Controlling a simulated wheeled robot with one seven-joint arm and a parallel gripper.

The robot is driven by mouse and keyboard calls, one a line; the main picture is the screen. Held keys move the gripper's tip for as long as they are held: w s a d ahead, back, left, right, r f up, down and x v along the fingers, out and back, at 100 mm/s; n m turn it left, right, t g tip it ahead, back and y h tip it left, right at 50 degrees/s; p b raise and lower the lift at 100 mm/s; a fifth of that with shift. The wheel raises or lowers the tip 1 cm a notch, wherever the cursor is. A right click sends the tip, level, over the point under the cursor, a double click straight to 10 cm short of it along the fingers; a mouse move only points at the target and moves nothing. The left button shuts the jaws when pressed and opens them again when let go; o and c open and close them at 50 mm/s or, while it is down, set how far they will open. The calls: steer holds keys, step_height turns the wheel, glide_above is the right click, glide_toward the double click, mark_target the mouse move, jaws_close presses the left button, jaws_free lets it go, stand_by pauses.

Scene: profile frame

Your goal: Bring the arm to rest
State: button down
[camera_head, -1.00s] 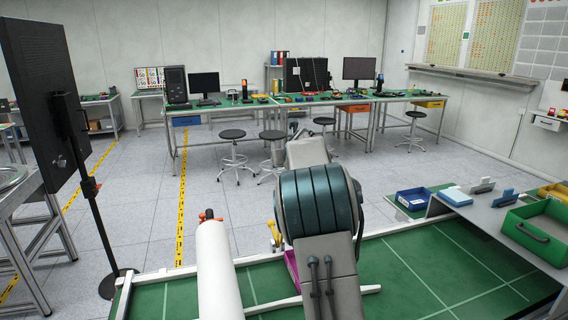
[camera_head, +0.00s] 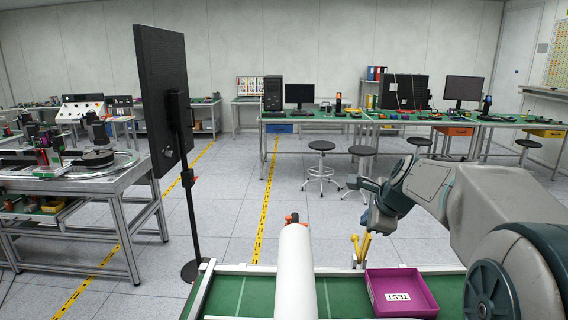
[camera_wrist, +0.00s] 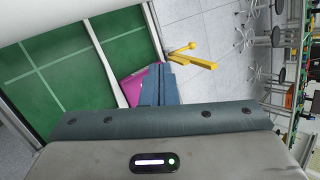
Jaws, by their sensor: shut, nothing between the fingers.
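My arm reaches in from the lower right of the head view, bent at the elbow. Its far end hangs left over the back of the green table (camera_head: 255,297). My gripper (camera_wrist: 158,72) shows in the wrist view as two blue-grey fingers, shut together with nothing between them. In that view the fingers overlap a magenta bin (camera_wrist: 131,87) behind them. The bin, labelled TEST, also stands on the table in the head view (camera_head: 425,290), below the arm. Whether the fingers touch it cannot be told.
Yellow-ended tools (camera_head: 361,247) stand by the table's back edge, left of the bin. A white bar (camera_head: 296,275) with an orange end juts up at the middle. A dark panel on a stand (camera_head: 164,105) is at left. Stools (camera_head: 321,170) and benches stand farther back.

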steer(key=s+a+f+n+g+b, duration=0.1)
steer(key=s+f+n, duration=0.3)
steer(key=s, duration=0.5)
steer(key=s+a+f+n+g+h+b, duration=0.1)
steer(key=s+f+n, duration=0.3)
steer(key=s+n, duration=0.5)
steer(key=s+a+f+n+g+b, duration=0.1)
steer(key=s+a+f+n+g, duration=0.1)
steer(key=s+f+n, duration=0.2)
steer(key=s+n, duration=0.3)
steer(key=s, duration=0.3)
steer(key=shift+s+a+f+h, duration=0.3)
steer(key=shift+a+f+h, duration=0.1)
